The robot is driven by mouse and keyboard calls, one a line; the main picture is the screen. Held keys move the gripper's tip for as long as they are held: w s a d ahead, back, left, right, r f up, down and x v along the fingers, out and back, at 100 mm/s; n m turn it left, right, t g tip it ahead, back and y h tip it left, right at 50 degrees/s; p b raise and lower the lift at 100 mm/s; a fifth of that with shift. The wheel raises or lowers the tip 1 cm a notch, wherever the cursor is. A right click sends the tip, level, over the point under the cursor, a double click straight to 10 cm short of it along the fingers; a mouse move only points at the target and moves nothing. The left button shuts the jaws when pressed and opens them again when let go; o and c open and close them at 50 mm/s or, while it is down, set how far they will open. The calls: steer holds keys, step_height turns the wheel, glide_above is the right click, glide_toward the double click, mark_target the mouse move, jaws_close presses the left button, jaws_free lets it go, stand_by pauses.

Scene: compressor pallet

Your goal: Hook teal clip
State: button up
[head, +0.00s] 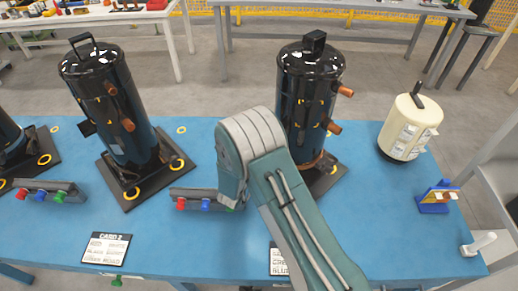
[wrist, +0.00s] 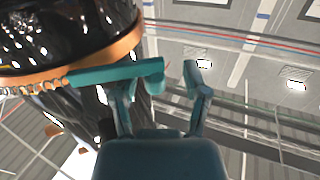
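In the wrist view, a teal bar that looks like the clip (wrist: 105,73) lies across a copper-coloured band (wrist: 75,70) on a black glossy cylinder (wrist: 60,30). A beaded or chain-like edge runs along the band to the bar's left end. My gripper (wrist: 170,78) has its fingers apart, with a gap in front of the right finger. The bar's right end overlaps the left finger; I cannot tell whether they touch. In the head view, my arm hides the gripper and clip; the black compressor (head: 302,95) stands behind it, a copper band (head: 320,163) at its base.
Another black compressor (head: 110,110) stands to the left on a dark pallet (head: 165,190). Button boxes (head: 48,191) sit near the front of the blue table (head: 170,245). A cream canister (head: 408,128) and a small blue stand (head: 437,197) are at the right.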

steer(key=shift+d, duration=0.1)
step_height(320, 180, up, 10)
steer(key=shift+f, duration=0.1)
stand_by(0.4)
stand_by(0.4)
